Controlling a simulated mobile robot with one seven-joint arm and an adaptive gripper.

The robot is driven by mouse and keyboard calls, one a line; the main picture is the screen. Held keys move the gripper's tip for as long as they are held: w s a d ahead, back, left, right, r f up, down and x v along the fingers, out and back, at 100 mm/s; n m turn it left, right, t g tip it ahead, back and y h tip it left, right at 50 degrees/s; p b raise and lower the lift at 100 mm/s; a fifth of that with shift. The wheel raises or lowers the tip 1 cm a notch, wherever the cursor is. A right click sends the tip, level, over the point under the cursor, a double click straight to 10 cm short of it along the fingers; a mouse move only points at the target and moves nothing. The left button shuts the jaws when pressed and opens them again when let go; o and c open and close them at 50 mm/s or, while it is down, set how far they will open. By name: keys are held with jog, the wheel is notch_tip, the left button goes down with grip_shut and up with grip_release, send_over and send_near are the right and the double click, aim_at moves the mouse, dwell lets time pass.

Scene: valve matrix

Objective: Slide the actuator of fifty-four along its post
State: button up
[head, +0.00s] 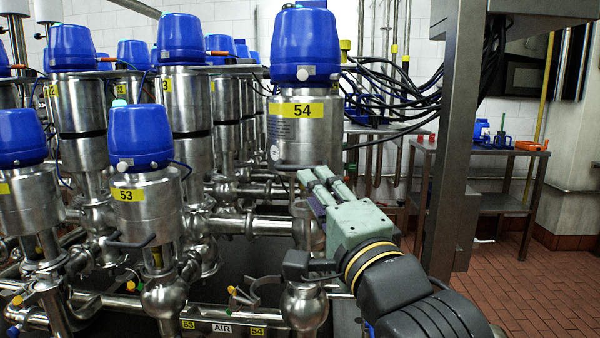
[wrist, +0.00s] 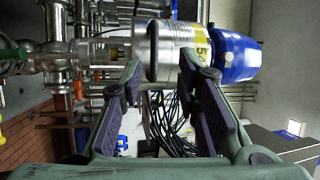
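The actuator of fifty-four (head: 299,128) is a steel cylinder with a yellow label 54 and a blue cap (head: 305,45). It stands upright above its post, right of centre in the head view. My gripper (head: 318,178) is at its lower edge, fingers pointing toward the post just beneath. In the wrist view the actuator (wrist: 165,50) lies sideways, its blue cap to the right. There my gripper (wrist: 160,72) has its two fingers apart, with nothing clamped between the pads. The right fingertip overlaps the cylinder; I cannot tell whether it touches. My gripper hides part of the post.
Valve 53 (head: 145,195) stands to the left, with more blue-capped valves behind. Horizontal steel pipes run below. A steel column (head: 448,150) rises to the right of my arm. A side table (head: 490,150) stands behind it. The tiled floor at right is clear.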

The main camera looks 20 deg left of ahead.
aim_at(300, 168)
jog(key=shift+m, duration=0.3)
jog(key=p+x, duration=0.6)
jog(key=x, duration=0.1)
jog(key=p+x, duration=0.3)
jog(key=shift+w+d+f+p, duration=0.1)
jog(key=shift+w+f+p, duration=0.2)
jog(key=shift+w, duration=0.2)
grip_shut()
dwell(0.3)
